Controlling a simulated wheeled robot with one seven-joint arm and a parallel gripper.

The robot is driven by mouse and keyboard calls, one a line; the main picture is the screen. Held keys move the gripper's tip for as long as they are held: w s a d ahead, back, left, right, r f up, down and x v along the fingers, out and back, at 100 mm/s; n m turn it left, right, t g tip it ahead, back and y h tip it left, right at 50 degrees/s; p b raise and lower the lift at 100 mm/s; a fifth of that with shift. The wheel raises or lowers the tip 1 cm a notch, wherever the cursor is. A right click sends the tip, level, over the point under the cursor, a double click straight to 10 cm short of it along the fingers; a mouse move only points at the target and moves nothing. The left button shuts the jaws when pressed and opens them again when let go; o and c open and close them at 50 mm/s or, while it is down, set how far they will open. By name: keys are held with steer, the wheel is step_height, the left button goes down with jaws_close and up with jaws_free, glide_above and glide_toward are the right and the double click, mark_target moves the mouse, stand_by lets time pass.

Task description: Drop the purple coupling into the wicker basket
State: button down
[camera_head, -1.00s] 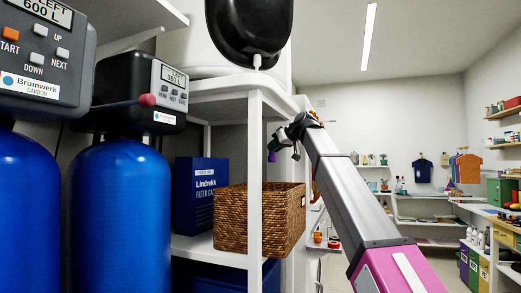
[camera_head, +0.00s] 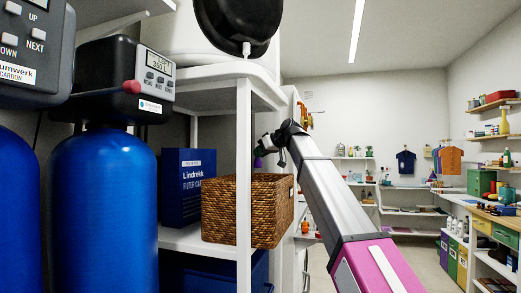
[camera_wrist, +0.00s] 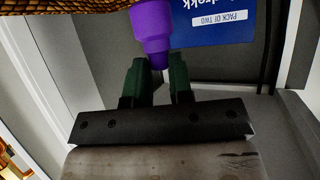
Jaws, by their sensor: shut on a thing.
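The purple coupling (camera_wrist: 152,28) is in the wrist view, between the tips of my gripper (camera_wrist: 158,72). My gripper's dark green fingers are shut on it. In the head view the purple coupling (camera_head: 258,162) shows small below my gripper (camera_head: 266,150), hanging above the wicker basket. The brown wicker basket (camera_head: 243,212) sits on the white shelf, right of a blue box. Its woven edge (camera_wrist: 60,5) also shows at the top left of the wrist view. The inside of the basket is hidden in the head view.
A blue filter box (camera_head: 188,188) stands left of the basket. A white shelf post (camera_head: 244,130) rises in front of the basket, and an upper shelf (camera_head: 215,92) lies above. Blue vessels (camera_head: 102,200) stand at the left. The floor at right is open.

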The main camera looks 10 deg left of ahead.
steer(key=c, duration=0.9)
jaws_free()
steer(key=shift+c, duration=0.2)
steer(key=v, duration=1.1)
steer(key=shift+f, duration=0.1)
